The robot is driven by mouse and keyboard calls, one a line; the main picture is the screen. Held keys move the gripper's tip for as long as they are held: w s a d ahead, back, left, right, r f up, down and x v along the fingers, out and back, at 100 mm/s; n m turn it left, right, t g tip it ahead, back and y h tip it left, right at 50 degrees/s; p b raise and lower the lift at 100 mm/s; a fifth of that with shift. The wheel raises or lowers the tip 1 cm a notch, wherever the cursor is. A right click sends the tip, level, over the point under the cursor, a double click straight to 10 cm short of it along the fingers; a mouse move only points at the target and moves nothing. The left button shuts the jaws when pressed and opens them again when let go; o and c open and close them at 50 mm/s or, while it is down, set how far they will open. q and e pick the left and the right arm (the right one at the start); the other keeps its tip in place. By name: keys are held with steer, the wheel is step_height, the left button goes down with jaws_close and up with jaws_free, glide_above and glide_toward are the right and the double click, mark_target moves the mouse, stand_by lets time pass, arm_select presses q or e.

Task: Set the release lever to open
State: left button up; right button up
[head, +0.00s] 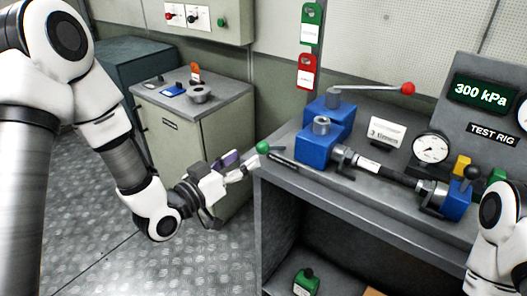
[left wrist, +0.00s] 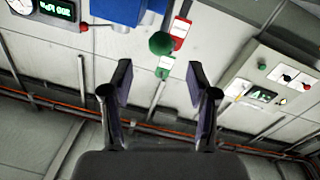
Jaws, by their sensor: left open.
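A lever with a green ball knob (head: 263,147) sticks out at the left front corner of the bench, beside the blue pump block (head: 318,145). I take it for the release lever; I can read no open or shut mark on it. My left gripper (head: 250,167) is open and empty, just left of the green knob and apart from it. In the left wrist view the green knob (left wrist: 160,43) shows beyond the two spread fingers (left wrist: 159,88), roughly midway between them. My right gripper is out of the picture.
A long handle with a red ball (head: 408,88) reaches over the bench. A gauge (head: 431,148), a "300 kPa" display (head: 480,95) and a black-knobbed lever (head: 472,173) stand to the right. A grey cabinet (head: 200,150) is behind my left gripper. The floor at left is clear.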

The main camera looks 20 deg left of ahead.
mark_target(258, 150)
arm_select(q)
steer(key=p+x, duration=0.1)
steer(key=x, duration=0.6)
steer(key=shift+w, duration=0.2)
jaws_close()
